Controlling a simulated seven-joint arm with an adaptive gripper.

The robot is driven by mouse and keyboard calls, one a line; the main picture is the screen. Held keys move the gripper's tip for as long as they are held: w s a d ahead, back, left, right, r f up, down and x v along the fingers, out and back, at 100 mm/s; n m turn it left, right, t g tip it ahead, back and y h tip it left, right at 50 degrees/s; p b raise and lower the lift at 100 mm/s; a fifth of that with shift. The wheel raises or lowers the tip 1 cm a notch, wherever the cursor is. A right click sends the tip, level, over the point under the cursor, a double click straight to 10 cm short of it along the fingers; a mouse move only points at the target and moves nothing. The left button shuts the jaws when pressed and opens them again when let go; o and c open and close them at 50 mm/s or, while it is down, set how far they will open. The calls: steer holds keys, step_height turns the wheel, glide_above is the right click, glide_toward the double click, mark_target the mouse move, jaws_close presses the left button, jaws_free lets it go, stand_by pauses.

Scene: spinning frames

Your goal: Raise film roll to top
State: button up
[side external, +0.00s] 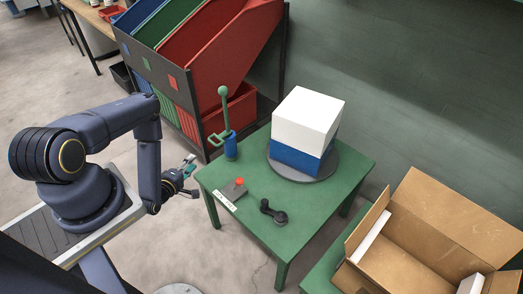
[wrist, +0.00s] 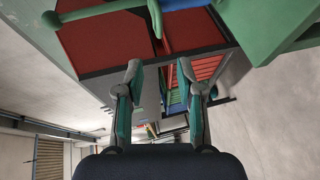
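In the wrist view a green bar (wrist: 85,14) and a bit of blue (wrist: 185,4) show at the top edge, likely the handle and roll. My gripper (side external: 191,175) is left of and below the roll, apart from it. In the wrist view my gripper (wrist: 159,72) has its fingers spread with nothing between them.
On the green table (side external: 260,215) stand a box (side external: 308,116), white above and blue below, on a grey turntable (side external: 280,173), a red-button control (side external: 238,184) and a black handset (side external: 273,211). A bin rack (side external: 190,100) stands behind; an open carton (side external: 430,235) is at right.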

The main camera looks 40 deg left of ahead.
mark_target(211, 141)
steer(key=x, duration=1.5)
steer(key=shift+w+a, duration=0.2)
steer(key=shift+w, duration=0.2)
steer(key=shift+c, duration=0.2)
jaws_close()
steer(key=shift+s+f, duration=0.1)
